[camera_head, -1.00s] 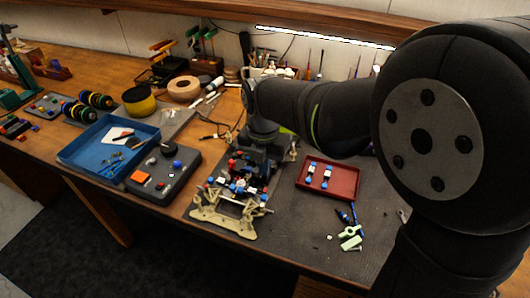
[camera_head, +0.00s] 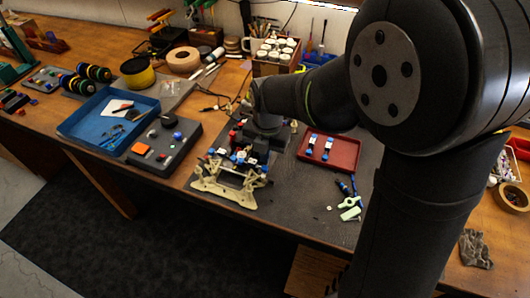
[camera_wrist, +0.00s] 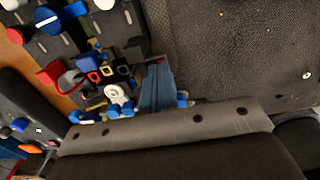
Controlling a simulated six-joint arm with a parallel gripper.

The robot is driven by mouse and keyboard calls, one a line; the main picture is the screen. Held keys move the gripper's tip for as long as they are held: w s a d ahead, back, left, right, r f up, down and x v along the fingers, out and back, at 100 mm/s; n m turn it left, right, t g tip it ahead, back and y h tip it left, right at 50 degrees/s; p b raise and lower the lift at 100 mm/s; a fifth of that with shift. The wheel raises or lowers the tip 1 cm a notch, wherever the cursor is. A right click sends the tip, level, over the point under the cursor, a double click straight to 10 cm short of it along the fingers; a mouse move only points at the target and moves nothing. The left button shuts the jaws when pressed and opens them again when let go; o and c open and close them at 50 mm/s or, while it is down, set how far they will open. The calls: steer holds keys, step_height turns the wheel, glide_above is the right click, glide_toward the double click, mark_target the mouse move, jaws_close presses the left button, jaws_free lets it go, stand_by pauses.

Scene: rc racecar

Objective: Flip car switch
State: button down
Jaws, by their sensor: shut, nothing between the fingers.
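The car chassis (camera_head: 230,178) is a cream frame with blue, red and black parts on the grey mat. My gripper (camera_wrist: 158,68) is shut and empty. In the wrist view its narrow blue-grey fingers point toward the car's parts. A red part (camera_wrist: 54,73), red and yellow connectors (camera_wrist: 93,76) and a white round part (camera_wrist: 118,94) lie just left of the fingers. In the head view my wrist hangs over the rear of the car and hides part of it. I cannot tell which part is the switch, or whether the fingers touch anything.
A red tray (camera_head: 345,162) with two blue-and-white parts lies right of the car. A dark control box (camera_head: 152,161) and a blue tray (camera_head: 75,140) lie left. A box of bottles (camera_head: 272,62) stands behind.

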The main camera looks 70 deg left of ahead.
steer(key=shift+w+d+f+g+y, duration=0.15)
steer(key=shift+d+f+g+y, duration=0.1)
steer(key=shift+f+g+y, duration=0.1)
steer(key=shift+f, duration=0.1)
steer(key=shift+s, duration=0.25)
steer(key=shift+s+a, duration=0.5)
steer(key=shift+s, duration=0.05)
steer(key=shift+w+a+r, duration=0.1)
steer(key=shift+r, duration=0.4)
step_height(320, 180, up, 14)
steer(key=w+d, duration=0.1)
steer(key=shift+w+f, duration=0.15)
steer(key=shift+w, duration=0.05)
